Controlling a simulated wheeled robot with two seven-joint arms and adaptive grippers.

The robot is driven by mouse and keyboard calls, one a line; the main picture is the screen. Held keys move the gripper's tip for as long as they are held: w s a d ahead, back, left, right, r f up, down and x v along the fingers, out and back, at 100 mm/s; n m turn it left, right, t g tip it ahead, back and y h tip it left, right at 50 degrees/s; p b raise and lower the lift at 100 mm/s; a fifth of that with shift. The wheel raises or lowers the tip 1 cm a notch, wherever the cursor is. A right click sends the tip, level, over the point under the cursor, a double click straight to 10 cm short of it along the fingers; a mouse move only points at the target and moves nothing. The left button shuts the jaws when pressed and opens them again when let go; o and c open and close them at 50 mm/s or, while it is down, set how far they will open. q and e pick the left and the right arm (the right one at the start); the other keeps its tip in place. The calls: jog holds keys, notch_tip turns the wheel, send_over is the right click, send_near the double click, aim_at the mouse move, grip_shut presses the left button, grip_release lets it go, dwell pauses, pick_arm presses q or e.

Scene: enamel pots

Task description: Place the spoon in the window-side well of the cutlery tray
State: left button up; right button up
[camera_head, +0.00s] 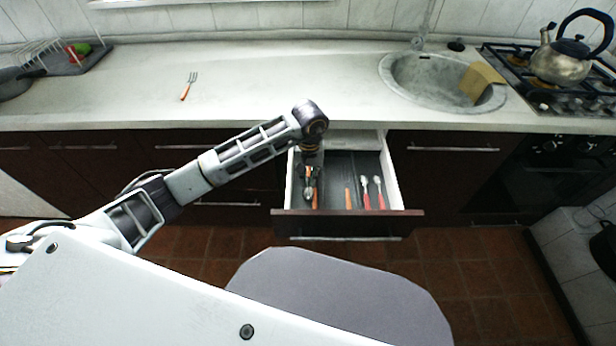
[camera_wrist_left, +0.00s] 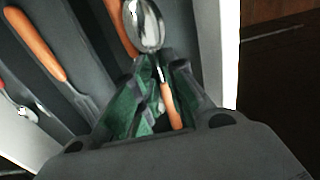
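The spoon, with a silver bowl (camera_wrist_left: 143,25) and an orange handle (camera_wrist_left: 171,108), is between the fingers of my left gripper (camera_wrist_left: 160,68). The fingers appear closed on its neck. In the head view my left gripper (camera_head: 311,172) points down over the left part of the open drawer, with the spoon's bowl (camera_head: 308,192) showing below it. The cutlery tray (camera_head: 337,168) lies in the drawer, with dark lengthwise wells and a crosswise well at the back, on the window side. The arm partly hides the tray's left side. My right gripper is not in view.
Other cutlery lies in the tray: an orange-handled piece (camera_head: 347,198) and two red-handled pieces (camera_head: 365,190) (camera_head: 380,191). The drawer front (camera_head: 347,224) is pulled out below the counter. A fork (camera_head: 189,86) lies on the counter. The sink (camera_head: 420,80) and kettle (camera_head: 561,60) are at right.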

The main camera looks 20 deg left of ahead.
aim_at(309, 180)
pick_arm(q)
jog(key=o, duration=0.4)
jog(key=shift+s+f, duration=0.25)
jog(key=shift+f, duration=0.25)
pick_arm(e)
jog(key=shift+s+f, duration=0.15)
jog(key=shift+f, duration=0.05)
pick_arm(q)
jog(key=shift+o, duration=0.2)
jog(key=shift+w+a+r, duration=0.1)
jog(key=shift+w+r, duration=0.05)
jog(key=shift+r, duration=0.15)
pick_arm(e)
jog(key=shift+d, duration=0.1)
pick_arm(q)
jog(key=shift+w+r, duration=0.1)
jog(key=shift+r, duration=0.4)
notch_tip(309, 180, up, 11)
jog(key=shift+p, duration=0.35)
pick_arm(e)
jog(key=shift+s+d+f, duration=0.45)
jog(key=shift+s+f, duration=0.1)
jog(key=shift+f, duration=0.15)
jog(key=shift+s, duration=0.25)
